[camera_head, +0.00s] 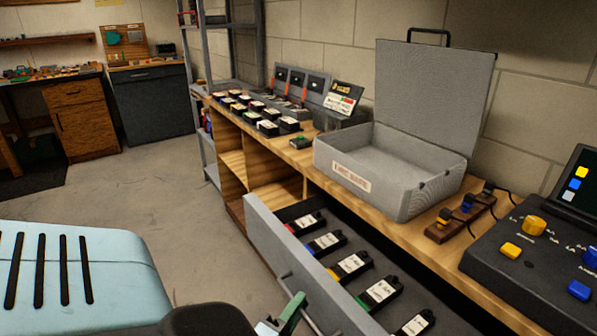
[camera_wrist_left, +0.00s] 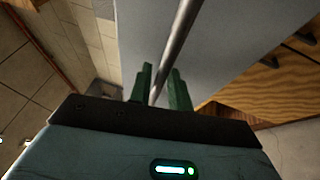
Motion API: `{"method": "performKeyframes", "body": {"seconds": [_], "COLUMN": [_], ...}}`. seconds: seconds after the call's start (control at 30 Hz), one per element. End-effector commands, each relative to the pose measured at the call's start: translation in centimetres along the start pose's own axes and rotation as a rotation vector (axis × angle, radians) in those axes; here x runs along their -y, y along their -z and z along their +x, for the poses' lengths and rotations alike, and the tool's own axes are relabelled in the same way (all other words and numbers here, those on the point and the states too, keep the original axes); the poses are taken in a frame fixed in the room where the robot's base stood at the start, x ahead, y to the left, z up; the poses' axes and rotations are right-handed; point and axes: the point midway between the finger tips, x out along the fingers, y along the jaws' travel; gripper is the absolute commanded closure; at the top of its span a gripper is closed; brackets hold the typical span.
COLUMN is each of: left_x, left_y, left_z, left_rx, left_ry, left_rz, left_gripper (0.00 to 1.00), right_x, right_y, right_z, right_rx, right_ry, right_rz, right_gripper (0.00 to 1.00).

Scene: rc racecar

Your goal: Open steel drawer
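The steel drawer (camera_head: 283,252) under the wooden bench is pulled out. Its grey front stands well clear of the bench, and several labelled black battery packs (camera_head: 349,266) lie inside in a row. My left gripper (camera_head: 287,314) is at the bar handle on the outside of the drawer front. In the left wrist view, its green fingers (camera_wrist_left: 160,88) sit close on either side of the metal handle bar (camera_wrist_left: 174,48) and appear shut on it. The lower part of the drawer is cut off by the picture edge. My right gripper does not show.
On the bench (camera_head: 403,242) stand an open grey case (camera_head: 392,180), a row of small black boxes (camera_head: 257,110) and a dark control console (camera_head: 535,255) with coloured knobs. A metal shelf rack (camera_head: 207,110) stands behind. The floor (camera_head: 150,200) left of the drawer is clear.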

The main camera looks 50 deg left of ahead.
Motion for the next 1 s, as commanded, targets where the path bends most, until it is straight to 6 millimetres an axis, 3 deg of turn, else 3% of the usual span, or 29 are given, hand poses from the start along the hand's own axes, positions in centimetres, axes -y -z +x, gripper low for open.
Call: {"method": "performKeyframes", "body": {"seconds": [0.27,0.5,1.0], "left_x": [0.3,0.1,0.0], "left_y": [0.0,0.0,0.0], "left_z": [-4.3,-6.9,-7.3], "left_rx": [0.001,0.002,0.001], "left_ry": [0.006,0.003,0.000], "left_rz": [0.001,0.000,0.000], "left_gripper": [0.81,0.81,0.81], "right_x": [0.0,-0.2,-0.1], "right_y": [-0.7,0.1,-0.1], "right_z": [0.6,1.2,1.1], "right_rx": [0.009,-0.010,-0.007], "right_ry": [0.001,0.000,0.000], "right_rz": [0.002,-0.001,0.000], "right_gripper": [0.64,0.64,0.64]}}
